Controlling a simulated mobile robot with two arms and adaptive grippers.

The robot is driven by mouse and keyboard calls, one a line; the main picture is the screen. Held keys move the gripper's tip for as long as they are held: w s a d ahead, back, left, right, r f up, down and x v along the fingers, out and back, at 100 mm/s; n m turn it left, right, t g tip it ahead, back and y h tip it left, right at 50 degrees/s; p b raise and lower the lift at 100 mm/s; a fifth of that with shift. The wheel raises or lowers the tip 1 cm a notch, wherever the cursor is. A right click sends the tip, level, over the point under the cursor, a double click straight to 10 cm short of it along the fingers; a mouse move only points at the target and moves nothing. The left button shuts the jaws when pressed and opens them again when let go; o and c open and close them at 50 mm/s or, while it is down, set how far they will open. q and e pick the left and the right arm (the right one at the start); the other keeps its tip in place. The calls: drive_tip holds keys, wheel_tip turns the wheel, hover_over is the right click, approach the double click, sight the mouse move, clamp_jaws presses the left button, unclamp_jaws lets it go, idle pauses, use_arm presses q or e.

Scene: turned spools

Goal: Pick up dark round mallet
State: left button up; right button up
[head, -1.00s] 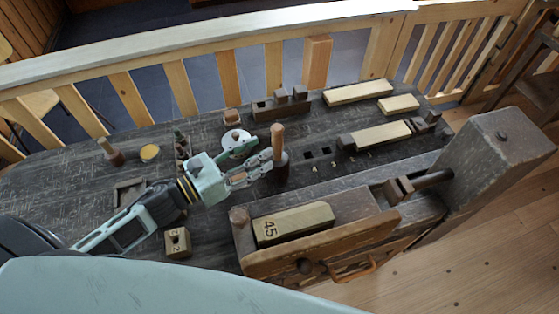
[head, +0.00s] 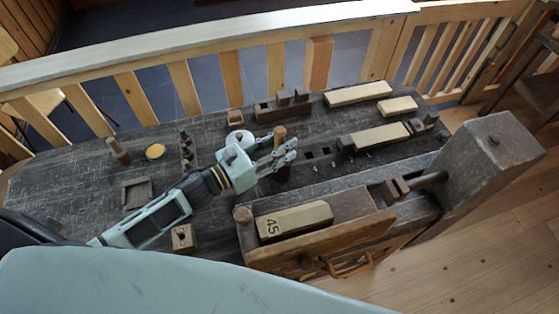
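The dark round mallet (head: 282,174) stands on the bench with its light wooden handle (head: 279,132) pointing up. My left gripper (head: 293,150) reaches in from the left at the mallet. Its fingertips show apart and extend past the handle, covering the handle's lower part and some of the head. The fingers look open, but contact with the mallet is hidden. The mallet appears upright on the bench. My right gripper is not in view.
A wooden block marked 45 (head: 294,221) sits at the bench's front vise. Pale blocks (head: 380,136) lie to the right.

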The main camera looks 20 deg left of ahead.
sight(280, 137)
use_arm(q)
clamp_jaws()
drive_tip(key=shift+r, duration=0.2)
idle(0.3)
drive_tip(key=shift+r, duration=0.25)
drive_tip(key=r, duration=0.2)
drive_tip(key=d+r+b, duration=0.1)
drive_tip(key=shift+s+r, duration=0.2)
drive_tip(key=shift+r, duration=0.2)
drive_tip(key=s+d+r, duration=0.3)
drive_tip(key=d+r, duration=0.3)
drive_tip(key=d, duration=0.4)
drive_tip(key=shift+s+r+b, duration=0.2)
drive_tip(key=shift+s+b, duration=0.1)
drive_tip(key=shift+b, duration=0.05)
drive_tip(key=shift+c, duration=2.1)
unclamp_jaws()
clamp_jaws()
